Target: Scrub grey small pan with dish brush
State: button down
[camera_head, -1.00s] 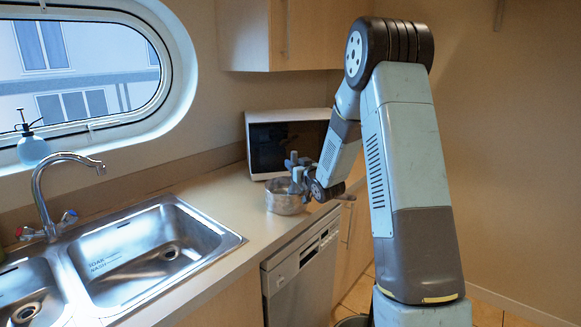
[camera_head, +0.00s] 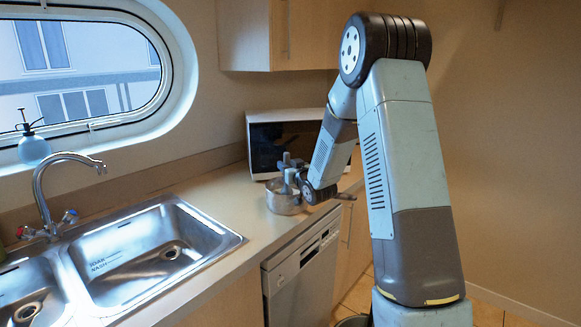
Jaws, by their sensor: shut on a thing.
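The grey small pan (camera_head: 284,203) stands on the counter in front of the microwave, right of the sink. A short dark handle (camera_head: 345,196), seemingly the pan's, shows at the counter's front edge, partly behind my wrist. My gripper (camera_head: 288,176) is over the pan, with its fingers at the pan's opening. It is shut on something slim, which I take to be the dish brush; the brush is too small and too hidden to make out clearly. The inside of the pan is mostly hidden, so I cannot tell whether the brush touches it.
A microwave (camera_head: 298,143) stands close behind the pan, with a wall cupboard (camera_head: 285,35) above. A steel double sink (camera_head: 150,250) with a tap (camera_head: 45,195) is at the left. The counter (camera_head: 225,190) between sink and pan is clear. A dishwasher (camera_head: 303,270) is below.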

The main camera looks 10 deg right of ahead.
jog(key=shift+w+d, duration=0.15)
jog(key=shift+d, duration=0.45)
jog(key=shift+s+a, duration=0.65)
jog(key=shift+a, duration=1.55)
jog(key=w+d, duration=0.2)
jog(key=d, duration=0.5)
jog(key=shift+f, duration=0.25)
dwell(1.0)
jog(key=shift+d, duration=0.1)
